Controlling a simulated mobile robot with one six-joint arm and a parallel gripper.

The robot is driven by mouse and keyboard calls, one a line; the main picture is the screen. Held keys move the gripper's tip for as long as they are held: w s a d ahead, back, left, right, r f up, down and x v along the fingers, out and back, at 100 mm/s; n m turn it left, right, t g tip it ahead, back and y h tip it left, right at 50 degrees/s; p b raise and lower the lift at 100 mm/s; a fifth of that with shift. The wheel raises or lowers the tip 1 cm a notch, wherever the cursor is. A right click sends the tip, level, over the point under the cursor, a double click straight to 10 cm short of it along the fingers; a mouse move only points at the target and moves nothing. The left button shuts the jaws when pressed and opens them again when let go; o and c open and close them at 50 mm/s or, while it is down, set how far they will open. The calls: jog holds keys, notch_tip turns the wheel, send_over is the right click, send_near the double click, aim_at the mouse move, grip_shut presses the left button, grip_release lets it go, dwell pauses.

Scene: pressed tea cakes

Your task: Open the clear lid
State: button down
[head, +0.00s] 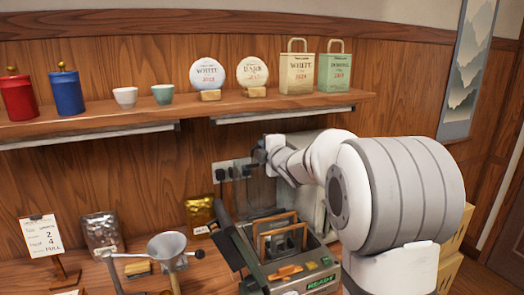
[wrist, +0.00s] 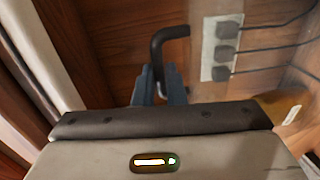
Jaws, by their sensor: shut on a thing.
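The clear lid (head: 262,188) shows in the head view as a faint see-through pane standing up above the back of the grey machine (head: 318,268), whose display reads READY. My gripper (head: 258,157) is at the pane's upper end, partly hidden by my wrist. In the wrist view the blue fingers of my gripper (wrist: 160,88) are closed around the lower end of a black bent handle (wrist: 170,36). The handle seems to belong to the lid, but the join is hidden. The lid's edges are hard to make out.
A socket panel (head: 229,171) with plugs and cables is on the wall close behind my gripper; it also shows in the wrist view (wrist: 222,48). A shelf (head: 180,112) with tins, cups and bags runs above. A gold pouch (head: 199,212) and a funnel (head: 167,248) stand left of the machine.

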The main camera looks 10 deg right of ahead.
jog(key=shift+s+d+f+t+b, duration=0.15)
jog(key=shift+s+b, duration=0.25)
jog(key=shift+b, duration=0.65)
jog(key=shift+s+f+t+b, duration=0.1)
jog(key=shift+s+t+b, duration=0.25)
jog(key=shift+b, duration=0.65)
jog(key=shift+s+d+f+t+b, duration=0.1)
jog(key=shift+s+b, duration=0.4)
jog(key=shift+b, duration=0.55)
jog(key=shift+s+d+r+t+b, duration=0.15)
jog(key=shift+s+t+b, duration=0.25)
jog(key=shift+b, duration=0.65)
jog(key=shift+s+r, duration=0.1)
jog(key=shift+s, duration=0.1)
jog(key=c, duration=1.8)
grip_release()
jog(key=shift+s+d+f+b, duration=0.15)
jog(key=shift+s+d, duration=0.1)
jog(key=shift+s, duration=1)
jog(key=shift+s+d+b, duration=0.1)
jog(key=shift+s+d, duration=0.15)
jog(key=shift+s, duration=1.05)
jog(key=shift+s+d+f+b, duration=0.15)
jog(key=shift+s+d, duration=0.1)
jog(key=shift+s, duration=1)
jog(key=shift+r, duration=0.1)
